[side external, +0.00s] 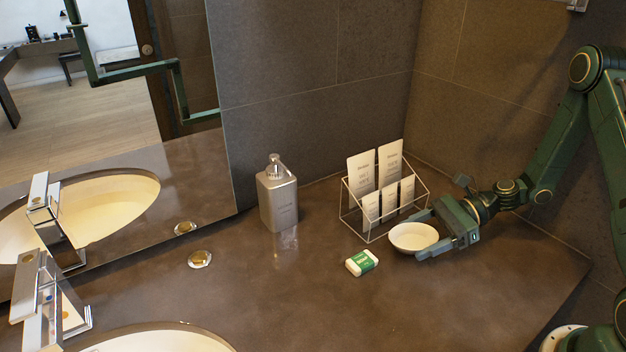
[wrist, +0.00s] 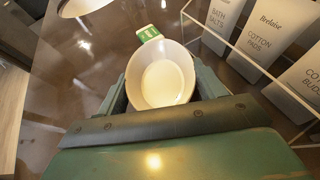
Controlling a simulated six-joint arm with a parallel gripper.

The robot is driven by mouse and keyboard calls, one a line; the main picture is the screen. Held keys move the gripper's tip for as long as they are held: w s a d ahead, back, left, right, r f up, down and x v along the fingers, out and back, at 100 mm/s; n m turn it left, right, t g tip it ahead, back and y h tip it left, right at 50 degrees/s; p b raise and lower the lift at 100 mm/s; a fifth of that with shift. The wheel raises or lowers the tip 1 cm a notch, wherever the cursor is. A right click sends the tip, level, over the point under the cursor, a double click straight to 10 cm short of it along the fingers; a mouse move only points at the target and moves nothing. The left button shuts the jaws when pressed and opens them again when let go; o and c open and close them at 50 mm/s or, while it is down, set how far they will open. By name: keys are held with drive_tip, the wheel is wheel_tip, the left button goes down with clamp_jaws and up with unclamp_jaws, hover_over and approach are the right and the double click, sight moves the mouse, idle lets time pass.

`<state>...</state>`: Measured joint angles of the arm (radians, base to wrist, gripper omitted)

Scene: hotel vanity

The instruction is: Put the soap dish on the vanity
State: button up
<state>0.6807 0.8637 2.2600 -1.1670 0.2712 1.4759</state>
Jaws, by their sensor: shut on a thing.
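The soap dish (side external: 414,236) is a small, round, cream-white bowl at the right part of the vanity (side external: 300,300). My gripper (side external: 430,234) is shut on it, with fingers on either side of its rim. In the wrist view the dish (wrist: 161,80) sits upright between the two fingers (wrist: 160,88), its inside empty. In the side view it is at or just above the countertop; I cannot tell if it touches.
A green-and-white soap packet (side external: 362,263) lies just left of the dish. A wire rack (side external: 370,218) with white cards stands behind it. A metal dispenser (side external: 277,196) stands farther left, near the sink (side external: 150,342) and faucet (side external: 45,300). The front counter is clear.

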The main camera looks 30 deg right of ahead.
drive_tip(key=shift+f, duration=0.85)
drive_tip(key=shift+f, duration=0.15)
drive_tip(key=o, duration=1.1)
drive_tip(key=shift+o, duration=0.2)
drive_tip(key=v, duration=0.5)
drive_tip(key=shift+d+r, duration=0.1)
drive_tip(key=shift+r, duration=0.3)
wheel_tip(320, 180, up, 5)
drive_tip(key=shift+f, duration=0.1)
drive_tip(key=shift+r, duration=0.85)
